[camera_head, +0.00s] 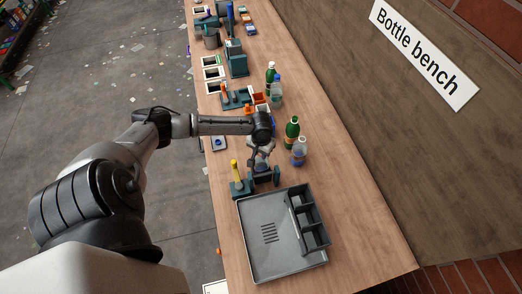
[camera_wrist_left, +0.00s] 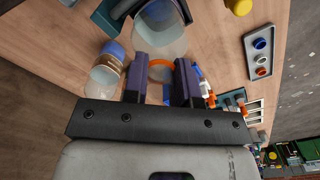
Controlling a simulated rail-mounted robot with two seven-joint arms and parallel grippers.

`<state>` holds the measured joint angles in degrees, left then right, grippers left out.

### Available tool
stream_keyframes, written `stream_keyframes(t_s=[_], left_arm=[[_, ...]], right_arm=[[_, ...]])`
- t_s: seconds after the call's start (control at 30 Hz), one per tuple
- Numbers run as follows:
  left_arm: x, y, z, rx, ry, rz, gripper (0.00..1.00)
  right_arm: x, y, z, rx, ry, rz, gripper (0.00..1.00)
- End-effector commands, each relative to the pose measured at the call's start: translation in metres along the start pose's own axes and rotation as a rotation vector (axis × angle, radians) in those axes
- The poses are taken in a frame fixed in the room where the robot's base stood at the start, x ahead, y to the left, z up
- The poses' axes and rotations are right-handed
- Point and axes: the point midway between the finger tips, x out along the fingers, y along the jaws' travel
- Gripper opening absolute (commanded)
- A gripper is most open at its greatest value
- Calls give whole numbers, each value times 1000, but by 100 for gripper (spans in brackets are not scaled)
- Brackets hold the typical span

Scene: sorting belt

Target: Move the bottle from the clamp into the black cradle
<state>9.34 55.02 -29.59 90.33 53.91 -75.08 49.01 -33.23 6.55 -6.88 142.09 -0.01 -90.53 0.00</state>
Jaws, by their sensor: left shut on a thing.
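My left gripper (camera_wrist_left: 160,85) is shut on a clear bottle (camera_wrist_left: 160,38) with an orange ring near its top. The bottle's lower part is at the dark teal clamp (camera_wrist_left: 112,16), partly cut off by the picture edge. In the head view my left gripper (camera_head: 262,148) points down just above the clamp (camera_head: 276,176) and mostly hides the bottle. I cannot tell whether the bottle is clear of the clamp's jaws. A dark rack (camera_head: 325,236) with square compartments, perhaps the black cradle, sits along the right side of a grey tray (camera_head: 262,262). My right gripper is not in view.
A yellow handle (camera_head: 235,170) rises left of the clamp. Several fixtures and bottles stand farther up the bench. The bench right of the tray is clear.

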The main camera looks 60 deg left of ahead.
Motion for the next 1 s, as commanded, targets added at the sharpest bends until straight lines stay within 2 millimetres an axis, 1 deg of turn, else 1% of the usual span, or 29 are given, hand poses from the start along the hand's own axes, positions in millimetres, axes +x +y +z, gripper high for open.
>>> stream_keyframes(t_s=[0.27,0.3,0.6,0.87,1.0], left_arm=[[1,0,0,0,0,0,0],[1,0,0,0,0,0,28],[1,0,0,0,0,0,56],[0,0,0,0,0,-1,56],[-13,-1,-1,1,3,0,56]], right_arm=[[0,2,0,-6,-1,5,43],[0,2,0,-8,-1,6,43],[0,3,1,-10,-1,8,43],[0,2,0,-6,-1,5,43],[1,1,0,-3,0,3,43]])
